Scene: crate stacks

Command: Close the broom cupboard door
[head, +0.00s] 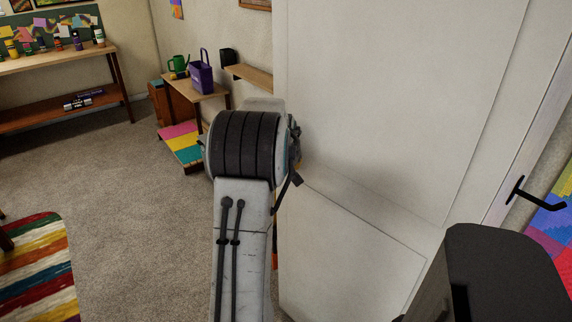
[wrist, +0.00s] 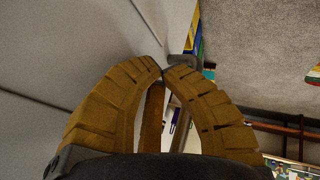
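A large white panelled door (head: 380,110) fills the right half of the head view. A black lever handle (head: 530,195) sticks out near its right side. I cannot tell from these views how far the door stands open. In the wrist view, a white panel surface (wrist: 75,60) lies to the left of my gripper (wrist: 163,74). Its two brown fingers arch together and their tips meet, with nothing clearly held. A grey bar (wrist: 186,62) shows just beyond the tips; I cannot tell if they touch it. In the head view my arm hides the gripper.
A small wooden table (head: 205,92) with a purple basket (head: 201,76) and a green watering can (head: 178,66) stands at the back. A long wooden shelf unit (head: 60,60) is at far left. A striped rug (head: 38,270) lies front left. Carpet between is clear.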

